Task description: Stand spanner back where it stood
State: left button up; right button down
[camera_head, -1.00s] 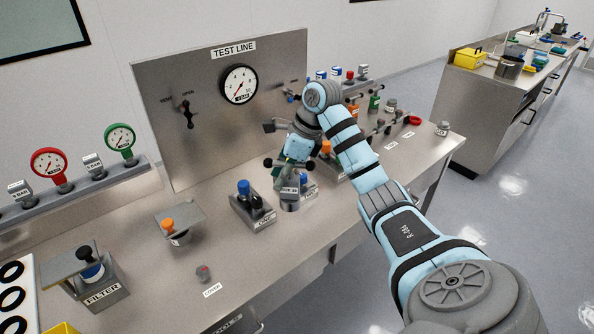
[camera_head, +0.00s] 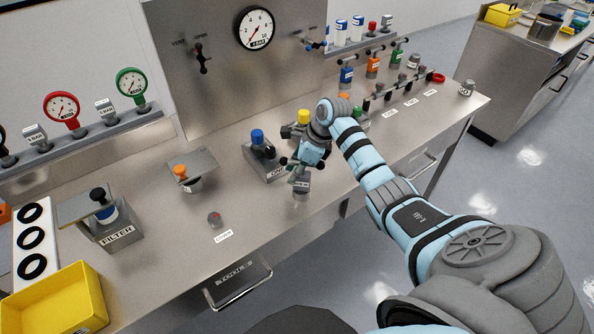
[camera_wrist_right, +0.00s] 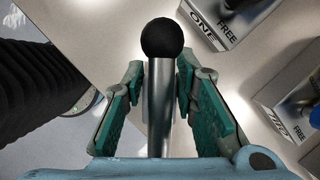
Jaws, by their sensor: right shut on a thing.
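My right gripper (camera_head: 306,172) is shut on the spanner above the front part of the bench. In the right wrist view the spanner's steel bar (camera_wrist_right: 160,105) with a black ball end (camera_wrist_right: 162,38) lies between the two fingers (camera_wrist_right: 160,95). The left gripper is not in view.
The block marked TWO (camera_wrist_right: 295,105) shows in the wrist view. Small labels and a grey cylinder (camera_head: 466,88) are right. The bench front edge is close.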

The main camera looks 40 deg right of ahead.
jog(key=c, duration=1.7)
grip_release()
jog(key=shift+f, duration=0.1)
jog(key=o, duration=0.4)
jog(key=shift+r, duration=0.25)
jog(key=shift+d+r, duration=0.1)
jog(key=shift+r, duration=0.15)
jog(key=b+v, duration=0.1)
jog(key=v, duration=1)
jog(key=shift+s+d+r, duration=0.1)
jog(key=shift+s+r, duration=0.1)
jog(key=shift+r, duration=0.05)
